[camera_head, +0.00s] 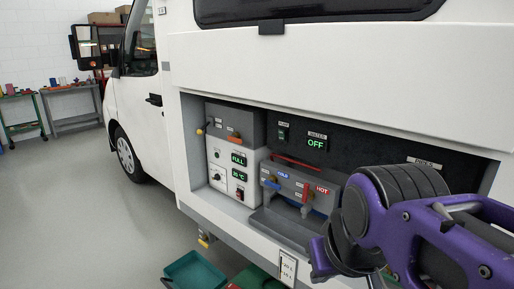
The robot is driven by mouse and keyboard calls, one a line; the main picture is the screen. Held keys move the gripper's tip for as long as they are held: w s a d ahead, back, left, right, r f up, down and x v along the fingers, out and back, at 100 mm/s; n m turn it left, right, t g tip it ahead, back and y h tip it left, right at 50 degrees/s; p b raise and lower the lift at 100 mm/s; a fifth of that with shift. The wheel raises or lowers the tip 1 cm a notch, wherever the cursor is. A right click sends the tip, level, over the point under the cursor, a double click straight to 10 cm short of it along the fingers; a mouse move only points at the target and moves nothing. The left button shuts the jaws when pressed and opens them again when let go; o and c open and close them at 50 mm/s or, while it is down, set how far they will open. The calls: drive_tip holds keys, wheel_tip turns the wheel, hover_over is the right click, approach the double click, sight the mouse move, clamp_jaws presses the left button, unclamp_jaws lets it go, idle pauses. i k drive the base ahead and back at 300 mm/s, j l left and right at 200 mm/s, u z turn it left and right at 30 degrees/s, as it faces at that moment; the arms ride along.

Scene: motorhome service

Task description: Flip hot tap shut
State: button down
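The hot tap sits under a red HOT label (322,190) on the right part of a grey tap unit (288,182) in the van's open side bay. My purple and black arm end comes in from the right, in front of the bay and right of the hot tap. My gripper's fingertips cannot be made out.
A white control box (229,169) with green displays stands left of the tap unit. A WATER panel (317,143) above reads OFF. The bay's lower sill (237,228) runs in front. A green tray (195,272) is on the floor. Open floor lies to the left.

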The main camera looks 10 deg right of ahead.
sight(306, 197)
drive_tip(key=k+z, duration=0.1)
drive_tip(key=k, duration=0.5)
drive_tip(key=z, duration=1.25)
drive_tip(key=i+j+z, duration=0.15)
drive_tip(key=j, duration=0.15)
drive_tip(key=j+z, duration=0.1)
drive_tip(key=j, duration=0.2)
drive_tip(key=i+j, duration=0.1)
drive_tip(key=j, duration=0.25)
drive_tip(key=i+j, duration=0.1)
drive_tip(key=j, duration=0.3)
